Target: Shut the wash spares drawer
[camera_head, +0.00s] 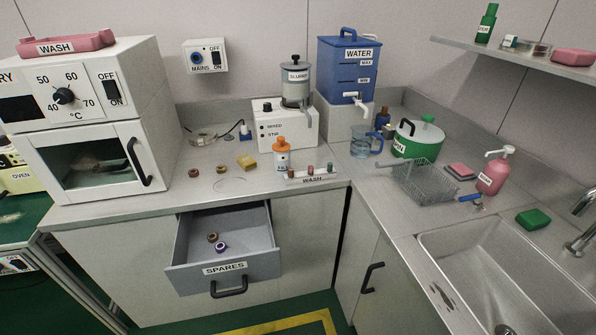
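The grey spares drawer (247,262) stands pulled out from the cabinet under the counter, left of the middle. Its front carries a label reading SPARES and a black bar handle (229,288). A brown ring (212,237) and a purple ring (221,247) lie on the drawer's floor. The drawer's mouth looks clear, with nothing sticking up over its walls. Neither of my grippers shows in the head view.
A cabinet door with a black handle (372,277) is at the right. Green floor with a yellow stripe (290,326) lies below the drawer.

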